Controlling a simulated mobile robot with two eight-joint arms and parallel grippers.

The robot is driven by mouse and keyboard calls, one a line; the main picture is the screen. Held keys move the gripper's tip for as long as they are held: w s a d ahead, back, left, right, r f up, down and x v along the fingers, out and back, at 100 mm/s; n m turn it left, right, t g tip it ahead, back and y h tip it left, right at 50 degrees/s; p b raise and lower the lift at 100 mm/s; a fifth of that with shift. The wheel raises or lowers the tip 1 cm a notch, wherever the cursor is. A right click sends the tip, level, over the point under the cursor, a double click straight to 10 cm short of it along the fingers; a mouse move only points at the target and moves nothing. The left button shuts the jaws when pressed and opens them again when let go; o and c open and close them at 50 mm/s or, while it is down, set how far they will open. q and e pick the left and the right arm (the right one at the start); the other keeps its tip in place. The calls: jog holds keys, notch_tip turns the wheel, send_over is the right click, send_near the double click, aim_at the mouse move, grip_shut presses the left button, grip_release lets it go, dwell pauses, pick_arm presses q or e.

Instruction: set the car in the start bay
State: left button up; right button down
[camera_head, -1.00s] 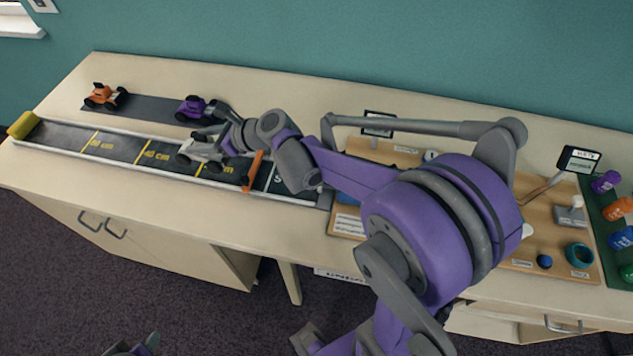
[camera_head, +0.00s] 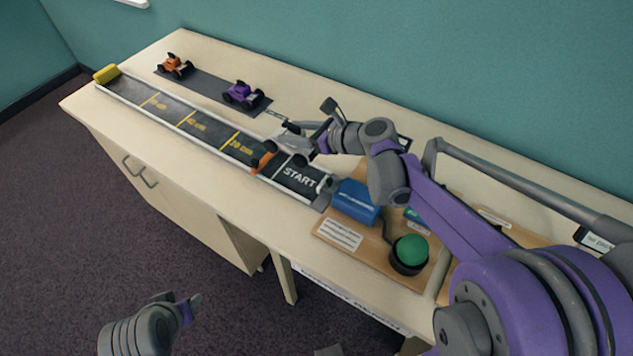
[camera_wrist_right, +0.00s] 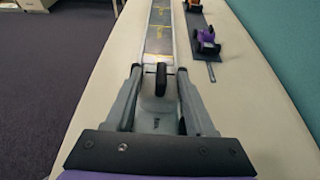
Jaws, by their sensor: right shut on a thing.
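The white-grey car (camera_head: 293,146) is held in my right gripper (camera_head: 318,138), by the far rim of the track next to the start bay. I cannot tell how high above the track it is. The start bay (camera_head: 299,178) is the dark end section marked START; it looks empty. In the right wrist view the fingers (camera_wrist_right: 157,95) close around the grey car (camera_wrist_right: 153,103), with a black wheel showing. My left gripper (camera_head: 188,306) is low over the floor, away from the table.
An orange car (camera_head: 175,66) and a purple car (camera_head: 242,94) stand on a dark strip (camera_head: 204,87) behind the track. A yellow block (camera_head: 107,74) is at the track's far end. A blue box (camera_head: 355,201) and green button (camera_head: 409,249) sit right of the bay.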

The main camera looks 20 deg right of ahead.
aim_at(298, 149)
jog(key=shift+s+d, duration=0.25)
jog(key=shift+d+f, duration=0.1)
jog(key=shift+f, duration=0.05)
notch_tip(298, 149, down, 5)
jog(key=shift+f+b, duration=0.15)
jog(key=shift+b, duration=0.15)
jog(key=shift+f, duration=2.2)
pick_arm(q)
jog(key=shift+s+d+f, duration=0.25)
jog(key=shift+s+f, duration=0.15)
jog(key=shift+f, duration=0.3)
pick_arm(e)
jog(key=shift+f+b, duration=0.6)
jog(key=shift+b, duration=0.15)
jog(key=shift+c, duration=1.3)
grip_release()
pick_arm(q)
jog(key=shift+s+f, duration=0.15)
jog(key=shift+f, duration=0.5)
